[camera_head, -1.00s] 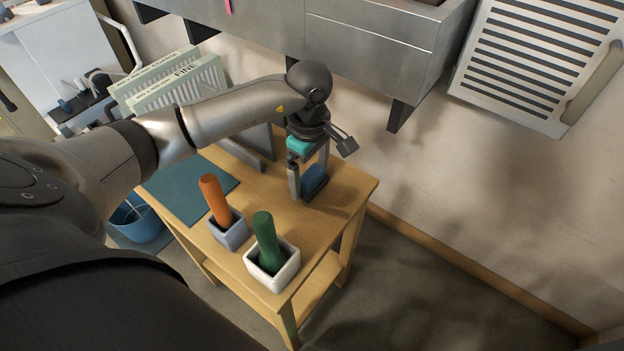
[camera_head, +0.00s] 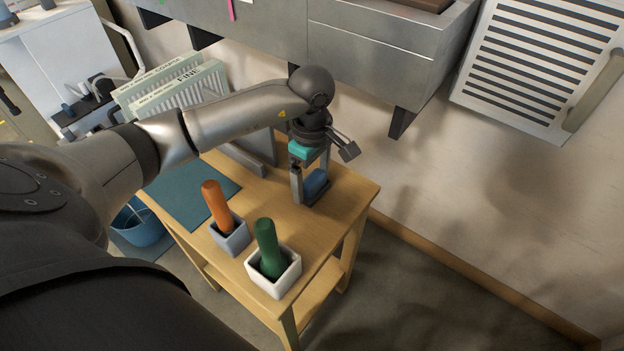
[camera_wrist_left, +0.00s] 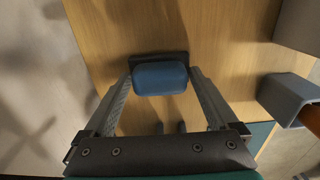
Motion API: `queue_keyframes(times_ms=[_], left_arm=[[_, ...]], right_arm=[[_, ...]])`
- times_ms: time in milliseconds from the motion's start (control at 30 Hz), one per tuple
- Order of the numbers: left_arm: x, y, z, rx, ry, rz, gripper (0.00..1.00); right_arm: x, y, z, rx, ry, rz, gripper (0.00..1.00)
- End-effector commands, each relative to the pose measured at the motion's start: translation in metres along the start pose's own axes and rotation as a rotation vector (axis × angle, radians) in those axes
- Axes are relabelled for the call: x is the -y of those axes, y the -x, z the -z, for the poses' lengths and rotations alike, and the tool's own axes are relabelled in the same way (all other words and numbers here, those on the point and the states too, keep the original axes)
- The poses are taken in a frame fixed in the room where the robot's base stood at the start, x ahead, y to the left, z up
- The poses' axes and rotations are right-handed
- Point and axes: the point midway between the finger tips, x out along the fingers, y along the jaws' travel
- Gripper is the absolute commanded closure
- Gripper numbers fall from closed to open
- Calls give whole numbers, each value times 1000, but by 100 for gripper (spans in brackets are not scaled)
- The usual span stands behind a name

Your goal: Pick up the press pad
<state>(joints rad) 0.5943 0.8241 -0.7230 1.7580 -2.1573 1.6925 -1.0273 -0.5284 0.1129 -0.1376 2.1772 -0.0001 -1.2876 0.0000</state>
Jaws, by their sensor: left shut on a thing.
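The press pad is a blue block (camera_head: 316,182) on a dark flat base, at the back right part of the wooden table (camera_head: 340,215). My left gripper (camera_head: 310,184) points down over it, with a finger on each side. In the left wrist view the blue pad (camera_wrist_left: 160,78) sits between the two fingertips of my left gripper (camera_wrist_left: 162,76), which is shut on it. The pad appears to be still at the tabletop; any small gap under it cannot be told. My right gripper is not in view.
An orange handle (camera_head: 217,205) stands in a grey-blue holder (camera_head: 231,240), and a green handle (camera_head: 267,245) in a white holder (camera_head: 284,280). A teal mat (camera_head: 190,195) lies at left. A metal cabinet (camera_head: 370,55) hangs behind the table.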

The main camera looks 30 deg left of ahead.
Motion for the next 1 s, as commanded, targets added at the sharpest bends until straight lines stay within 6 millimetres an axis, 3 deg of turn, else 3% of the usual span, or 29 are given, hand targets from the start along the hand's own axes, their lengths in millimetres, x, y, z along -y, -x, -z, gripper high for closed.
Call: queue_keyframes(times_ms=[267,633,1000], left_arm=[[-1,34,0,-2,-1,-4,68],[-1,121,1,-2,-1,-5,68],[-1,179,0,-2,1,-3,68]], right_arm=[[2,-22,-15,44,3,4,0],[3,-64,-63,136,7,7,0],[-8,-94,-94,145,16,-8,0]])
